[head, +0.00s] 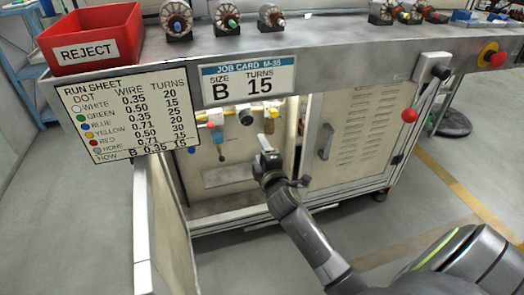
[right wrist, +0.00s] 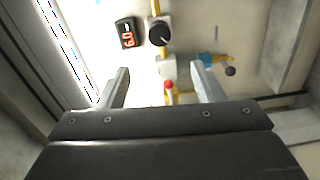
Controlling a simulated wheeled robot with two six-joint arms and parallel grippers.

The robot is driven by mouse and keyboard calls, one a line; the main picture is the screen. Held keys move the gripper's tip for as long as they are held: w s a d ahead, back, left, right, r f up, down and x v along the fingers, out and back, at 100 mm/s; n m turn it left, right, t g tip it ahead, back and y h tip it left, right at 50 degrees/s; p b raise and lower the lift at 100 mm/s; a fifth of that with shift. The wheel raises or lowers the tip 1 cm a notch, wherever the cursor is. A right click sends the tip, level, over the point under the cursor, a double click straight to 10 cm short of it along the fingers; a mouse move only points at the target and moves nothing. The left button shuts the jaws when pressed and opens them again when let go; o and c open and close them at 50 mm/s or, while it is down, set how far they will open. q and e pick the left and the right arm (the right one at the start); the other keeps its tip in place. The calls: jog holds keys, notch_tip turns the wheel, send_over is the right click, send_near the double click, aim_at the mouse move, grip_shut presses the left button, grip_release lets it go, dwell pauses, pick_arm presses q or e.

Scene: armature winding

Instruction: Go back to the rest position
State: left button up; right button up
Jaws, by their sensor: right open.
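My right gripper (head: 266,143) is in front of the open cabinet bay under the bench, pointing toward the back panel. In the right wrist view my right gripper (right wrist: 162,80) has its two fingers wide apart with nothing held between them. Behind the gap, a red-tipped part (right wrist: 168,88) and a black round knob (right wrist: 160,34) show on the panel, apart from the fingers as far as I can tell. The black knob also shows in the head view (head: 246,117). My left gripper is not in view.
An open cabinet door (head: 163,215) stands left of my right arm; a closed louvred door (head: 350,130) is to its right. The bench edge (head: 340,62) is above. A small red-digit display (right wrist: 127,33) and a dark-ended lever (right wrist: 230,71) sit on the panel. Floor in front is clear.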

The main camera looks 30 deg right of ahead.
jog(key=shift+s, duration=0.25)
dwell(0.3)
